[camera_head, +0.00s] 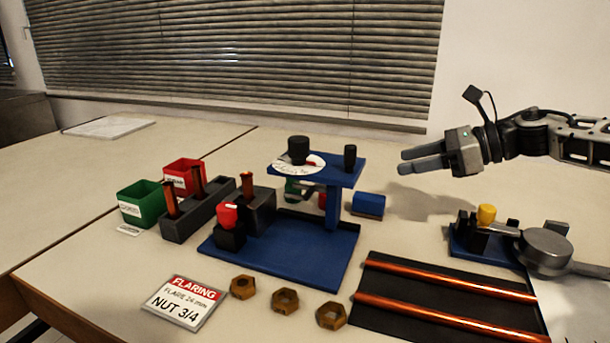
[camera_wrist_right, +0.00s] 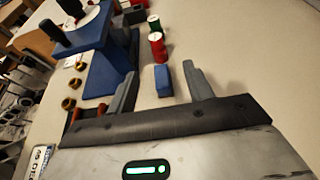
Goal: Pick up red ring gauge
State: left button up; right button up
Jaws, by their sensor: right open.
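The red ring gauge (camera_wrist_right: 158,48) is a short red cylinder with a pale top, seen beyond my fingertips in the right wrist view. In the head view only a small part of it (camera_head: 322,200) shows behind the blue stand's post. A green cylinder (camera_wrist_right: 154,23) is beyond it and a blue block (camera_wrist_right: 162,80) is nearer my fingers. My right gripper (camera_head: 403,161) is open and empty, above the table and to the right of the stand; its two fingers (camera_wrist_right: 159,69) are spread apart in the wrist view. My left gripper is not in view.
The blue stand (camera_head: 335,240) rises between the head camera and the gauges. Black copper-tube blocks (camera_head: 190,222) and green (camera_head: 140,205) and red bins (camera_head: 184,172) are left. Copper rods (camera_head: 440,273) and a blue fixture (camera_head: 482,247) are right. The table behind the stand is mostly clear.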

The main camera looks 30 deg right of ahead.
jog(key=p+x, duration=0.3)
jog(key=x, duration=0.6)
jog(key=shift+s+a+r+p, duration=0.1)
jog(key=shift+s+a+p, duration=0.05)
jog(key=shift+a+p, duration=0.15)
jog(key=x, duration=0.4)
jog(key=shift+a+p, duration=0.3)
jog(key=shift+p, duration=0.05)
jog(key=shift+w+a+f, duration=0.25)
jog(key=shift+w+f, duration=0.15)
jog(key=shift+w, duration=0.1)
grip_shut()
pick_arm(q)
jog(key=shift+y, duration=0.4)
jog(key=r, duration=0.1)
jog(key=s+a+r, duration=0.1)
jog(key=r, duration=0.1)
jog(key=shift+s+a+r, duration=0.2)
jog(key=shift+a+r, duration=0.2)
